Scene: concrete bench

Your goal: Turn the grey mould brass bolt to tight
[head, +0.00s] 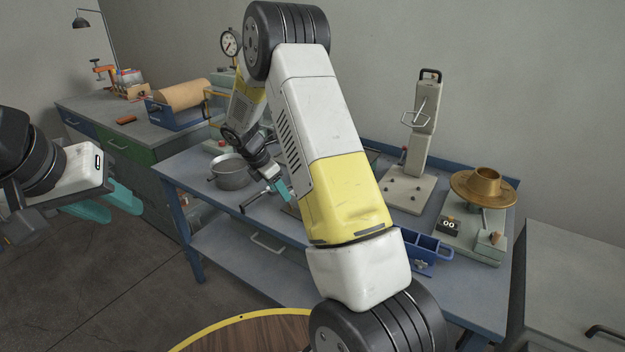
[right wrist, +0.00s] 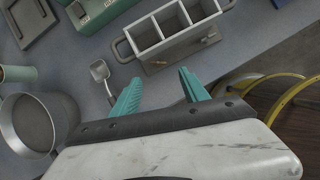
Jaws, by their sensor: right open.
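The grey mould (right wrist: 146,40) is an open box with several compartments and a loop handle at each end, at the top middle of the right wrist view. In the head view my right gripper (head: 284,193) is partly seen over the bench, and my own arm hides the mould. My left gripper (head: 112,203) is open and empty at the far left, away from the bench.
A metal pot (head: 233,173) stands left of my right gripper, and a small scoop (right wrist: 101,74) lies beside the mould. A blue divided box (head: 425,246) and a brass flanged part (head: 485,187) are at the bench's right. A round wooden top (head: 250,335) is in front.

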